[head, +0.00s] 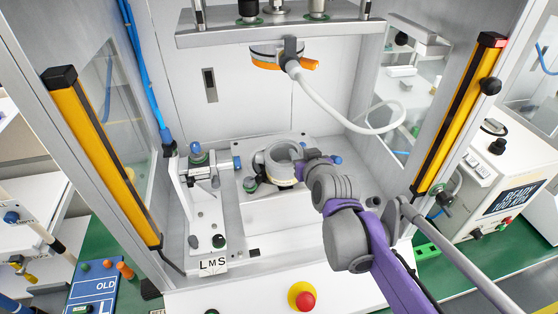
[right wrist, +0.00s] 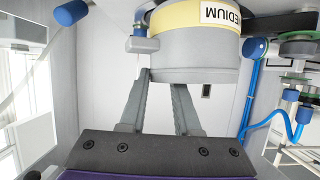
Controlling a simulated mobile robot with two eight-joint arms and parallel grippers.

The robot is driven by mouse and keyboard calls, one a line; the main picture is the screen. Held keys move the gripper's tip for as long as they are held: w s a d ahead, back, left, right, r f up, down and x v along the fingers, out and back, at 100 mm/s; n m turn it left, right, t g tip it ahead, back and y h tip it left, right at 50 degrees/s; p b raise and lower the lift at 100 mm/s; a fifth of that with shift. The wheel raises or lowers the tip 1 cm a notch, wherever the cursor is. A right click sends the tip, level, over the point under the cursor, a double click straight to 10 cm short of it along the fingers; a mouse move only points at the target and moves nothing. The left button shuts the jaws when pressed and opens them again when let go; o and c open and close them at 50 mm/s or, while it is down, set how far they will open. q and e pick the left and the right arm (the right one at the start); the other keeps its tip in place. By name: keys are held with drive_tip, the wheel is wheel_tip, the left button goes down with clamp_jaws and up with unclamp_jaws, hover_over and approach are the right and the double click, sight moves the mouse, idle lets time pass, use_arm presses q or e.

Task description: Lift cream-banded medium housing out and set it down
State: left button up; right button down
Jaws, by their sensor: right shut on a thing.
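The cream-banded medium housing (head: 264,163) is a grey ring-shaped part with an open top, in the middle of the press. Its cream band and an upside-down "MEDIUM" label show in the right wrist view (right wrist: 190,18). My right gripper (head: 301,160) comes from the lower right and is shut on the housing's right side. In the right wrist view its two grey fingers (right wrist: 160,82) reach the housing's rim. The fingertips are partly hidden by the housing. Whether the housing is seated or slightly raised, I cannot tell. My left gripper is not in view.
Yellow light-curtain posts (head: 97,155) (head: 458,115) stand at both sides of the opening. The press head (head: 285,35) hangs above, with a white hose (head: 335,120). A clamp fixture (head: 200,195) stands left. A red button (head: 304,300) is at the front.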

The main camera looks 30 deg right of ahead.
drive_tip(key=shift+s+a+f, duration=0.1)
drive_tip(key=shift+s+a, duration=0.2)
drive_tip(key=shift+s, duration=0.35)
drive_tip(key=shift+s+a+f, duration=0.1)
drive_tip(key=shift+s+a, duration=0.25)
drive_tip(key=shift+s, duration=0.35)
drive_tip(key=shift+s+a, duration=0.3)
drive_tip(key=shift+s, duration=0.35)
drive_tip(key=shift+s+a+r, duration=0.1)
drive_tip(key=shift+s+a, duration=0.05)
drive_tip(key=shift+s, duration=0.9)
drive_tip(key=shift+s+a+r, duration=0.1)
drive_tip(key=shift+s+a, duration=0.05)
drive_tip(key=shift+s, duration=0.85)
drive_tip(key=shift+f, duration=0.1)
